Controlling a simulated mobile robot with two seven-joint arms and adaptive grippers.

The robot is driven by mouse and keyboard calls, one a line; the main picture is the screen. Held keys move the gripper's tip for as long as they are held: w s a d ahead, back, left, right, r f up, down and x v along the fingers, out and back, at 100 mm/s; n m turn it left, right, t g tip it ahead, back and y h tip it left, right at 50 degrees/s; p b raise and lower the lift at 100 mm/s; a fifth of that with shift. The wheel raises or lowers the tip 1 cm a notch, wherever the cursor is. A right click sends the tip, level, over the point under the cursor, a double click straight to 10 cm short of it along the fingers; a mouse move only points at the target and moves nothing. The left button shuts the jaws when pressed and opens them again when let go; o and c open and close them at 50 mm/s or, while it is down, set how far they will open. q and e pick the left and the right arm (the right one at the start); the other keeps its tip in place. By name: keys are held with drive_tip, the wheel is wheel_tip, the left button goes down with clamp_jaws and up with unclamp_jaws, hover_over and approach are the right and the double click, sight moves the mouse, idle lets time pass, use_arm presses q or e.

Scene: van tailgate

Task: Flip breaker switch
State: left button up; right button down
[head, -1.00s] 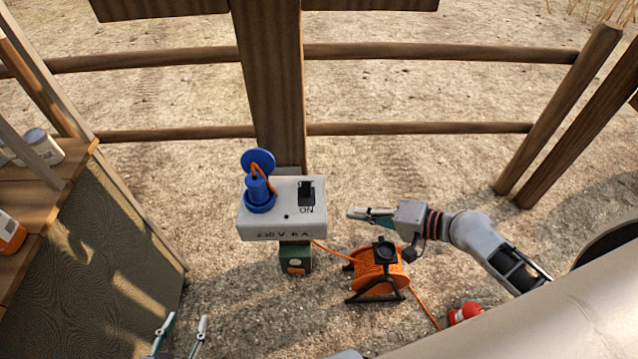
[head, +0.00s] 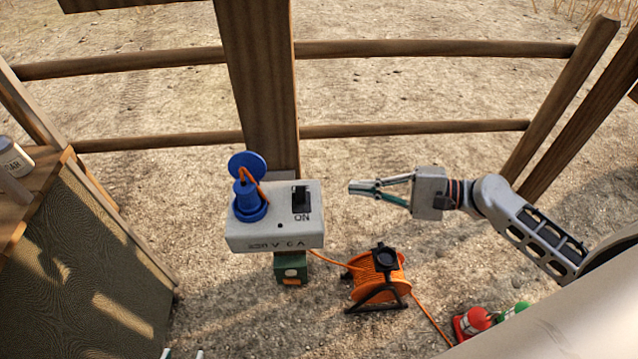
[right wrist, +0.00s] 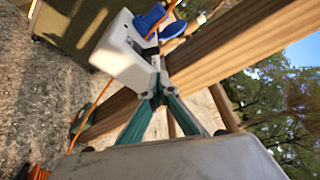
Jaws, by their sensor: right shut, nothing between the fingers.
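The breaker box (head: 270,234) is a pale grey box on the wooden post. It carries a black breaker switch (head: 300,197) on its top right, above the upside-down "ON" marking. A blue plug (head: 247,196) with an orange cable sits in its socket beside the switch. My right gripper (head: 351,187) is shut and empty, to the right of the box and apart from it in the head view. In the right wrist view, the gripper tips (right wrist: 158,66) point toward the box (right wrist: 120,55).
An orange cable reel (head: 377,277) stands on the ground right of the box, below my right arm. A green box (head: 290,268) is under the breaker box. A wooden shelf (head: 35,180) is at the left. Rails (head: 420,128) run behind the post.

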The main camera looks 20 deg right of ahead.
sight(316, 192)
drive_tip(key=x, duration=0.9)
drive_tip(key=shift+w+a+f, duration=0.15)
drive_tip(key=shift+w+a, duration=0.15)
drive_tip(key=shift+a, duration=0.1)
use_arm(q)
drive_tip(key=shift+s+f, duration=0.25)
drive_tip(key=shift+s, duration=0.2)
drive_tip(key=shift+w, duration=0.1)
